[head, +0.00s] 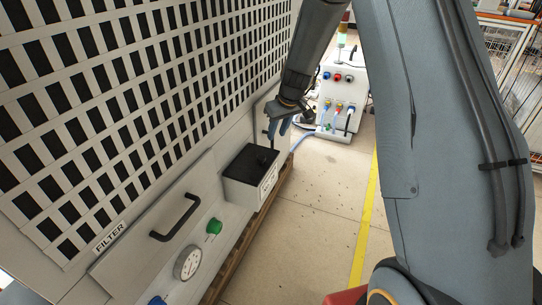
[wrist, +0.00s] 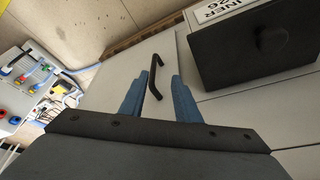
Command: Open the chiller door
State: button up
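The chiller is the large pale cabinet with a dark grille (head: 150,80) filling the left of the head view. In the wrist view, a pale door panel (wrist: 108,75) carries a black bar handle (wrist: 154,83). My gripper (head: 277,131) is beside the cabinet's far part, past the black-topped box. In the wrist view its two blue fingers (wrist: 159,76) are apart, with the handle showing in the gap between them. I cannot tell whether the fingers touch the handle or how far off it is. The door looks closed.
A black-topped box (head: 252,163) with a white label juts from the cabinet, and it is close by in the wrist view (wrist: 262,40). Nearer are another black handle (head: 176,218), a green knob (head: 214,226) and a gauge (head: 188,262). A white wheeled unit (head: 342,90) with hoses stands beyond. The floor right of the cabinet is clear.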

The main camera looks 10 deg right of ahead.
aim_at(272, 145)
jog(key=b+x, duration=0.1)
jog(key=x, duration=0.2)
jog(key=w+b+x, duration=0.1)
jog(key=x, duration=0.3)
jog(key=b+x, duration=0.1)
jog(key=x, duration=0.3)
jog(key=shift+w+d+r, duration=0.1)
jog(key=shift+w+d, duration=0.25)
jog(key=shift+w, duration=0.1)
grip_shut()
